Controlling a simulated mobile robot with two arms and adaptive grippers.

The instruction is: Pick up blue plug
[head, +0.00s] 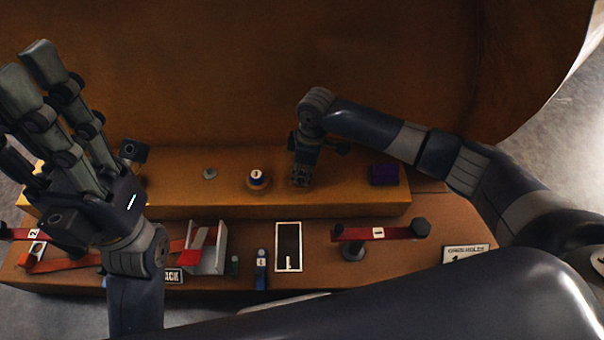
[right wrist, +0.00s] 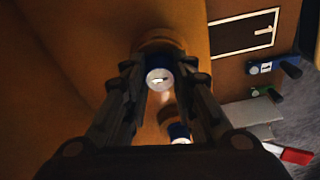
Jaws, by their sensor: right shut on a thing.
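My right gripper (head: 300,176) points down over the raised ledge. In the right wrist view its fingers (right wrist: 160,82) are closed around a white-topped plug (right wrist: 160,77). Another plug, with a blue band and a white top marked 3 (head: 257,176), stands on the ledge just left of the right gripper. It also shows in the right wrist view, below the held one (right wrist: 180,132). My left gripper (head: 75,125) is raised at the left, fingers spread, with nothing visible in it.

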